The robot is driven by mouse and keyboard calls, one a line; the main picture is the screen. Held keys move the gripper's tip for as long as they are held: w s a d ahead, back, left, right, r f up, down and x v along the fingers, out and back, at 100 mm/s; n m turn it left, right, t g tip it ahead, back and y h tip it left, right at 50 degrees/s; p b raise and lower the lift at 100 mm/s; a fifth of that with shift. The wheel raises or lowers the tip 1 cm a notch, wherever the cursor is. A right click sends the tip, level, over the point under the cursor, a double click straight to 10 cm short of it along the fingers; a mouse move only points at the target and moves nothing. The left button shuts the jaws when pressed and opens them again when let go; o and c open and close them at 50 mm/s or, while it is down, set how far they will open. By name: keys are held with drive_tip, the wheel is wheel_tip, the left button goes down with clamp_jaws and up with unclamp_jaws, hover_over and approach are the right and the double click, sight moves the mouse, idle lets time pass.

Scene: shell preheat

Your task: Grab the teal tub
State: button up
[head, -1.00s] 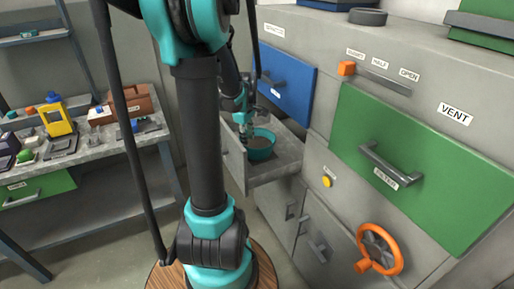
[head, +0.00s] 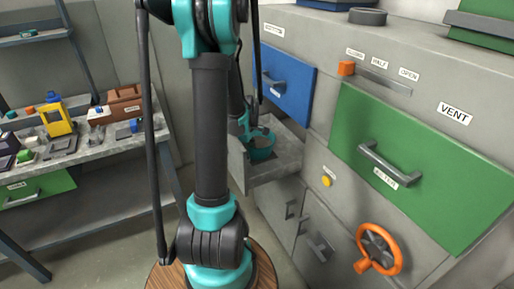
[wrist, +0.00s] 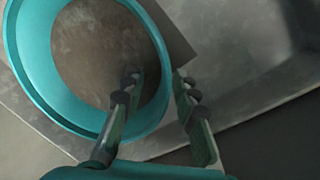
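The teal tub (head: 262,153) is a round open bowl with a brownish-grey inside. It stands upright in a pulled-out grey drawer. In the wrist view the tub (wrist: 38,92) fills the upper left, partly cut off by the top edge. My gripper (head: 258,133) is at the tub's near rim. In the wrist view my gripper (wrist: 157,78) has its fingers apart. The left finger overlaps the tub's inside and the right finger is outside its wall, so the rim runs between them. A gap shows between the fingers; contact with the wall cannot be told.
The drawer (head: 285,165) has grey walls around the tub. A blue drawer front (head: 288,84), an orange slider (head: 346,68), a green drawer front (head: 420,165) and an orange wheel (head: 379,249) are on the cabinet. A workbench (head: 90,150) with small items stands left.

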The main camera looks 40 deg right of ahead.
clamp_jaws()
drive_tip(key=shift+r, duration=0.1)
idle(0.4)
